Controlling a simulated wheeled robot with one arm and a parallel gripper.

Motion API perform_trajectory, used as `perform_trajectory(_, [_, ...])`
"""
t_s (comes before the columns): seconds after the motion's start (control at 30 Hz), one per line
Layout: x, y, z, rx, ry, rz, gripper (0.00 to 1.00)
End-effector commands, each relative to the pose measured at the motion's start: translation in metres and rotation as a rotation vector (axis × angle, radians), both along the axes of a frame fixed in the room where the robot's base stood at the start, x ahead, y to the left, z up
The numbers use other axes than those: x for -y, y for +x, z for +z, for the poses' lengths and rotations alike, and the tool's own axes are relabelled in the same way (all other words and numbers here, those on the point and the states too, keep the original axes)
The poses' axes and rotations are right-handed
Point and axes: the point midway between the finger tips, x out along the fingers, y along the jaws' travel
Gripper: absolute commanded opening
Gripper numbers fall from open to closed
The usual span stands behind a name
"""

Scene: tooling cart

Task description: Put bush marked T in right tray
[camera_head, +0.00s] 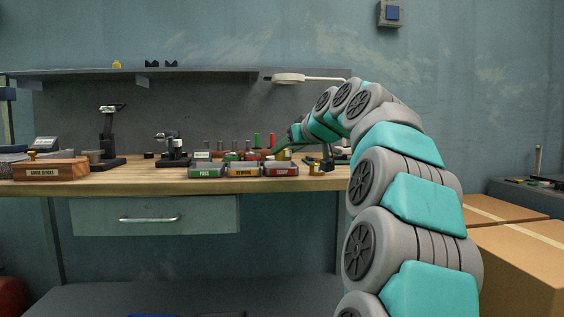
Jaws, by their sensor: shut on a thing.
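Three small trays stand in a row at the front of the bench: a green-labelled PASS tray (206,172) on the left, a REWORK tray (243,171) in the middle and a red-labelled SCRAP tray (281,171) on the right. My gripper (279,149) is small in the view, behind and above the right tray. It is shut on a small brass-coloured bush (284,155). Its mark is too small to read. The fingers partly merge with the items behind. Another brass-coloured piece (317,169) is on the bench right of the right tray.
Red and green upright plugs (257,140) stand behind the trays. A dark stand (327,158) is to the right, and a microscope-like device (173,150) to the left. A wooden gauge block box (50,170) sits far left. A lamp (290,78) hangs above.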

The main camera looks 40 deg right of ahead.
Motion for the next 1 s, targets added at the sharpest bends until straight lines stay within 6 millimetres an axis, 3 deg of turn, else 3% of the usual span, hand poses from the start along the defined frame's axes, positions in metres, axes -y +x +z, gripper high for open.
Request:
perform_trajectory(0.5, [0.038, 0.059, -0.006, 0.002, -0.001, -0.003, 0.00])
perform_trajectory(1.0, [0.047, 0.076, -0.007, 0.004, -0.002, -0.001, 0.00])
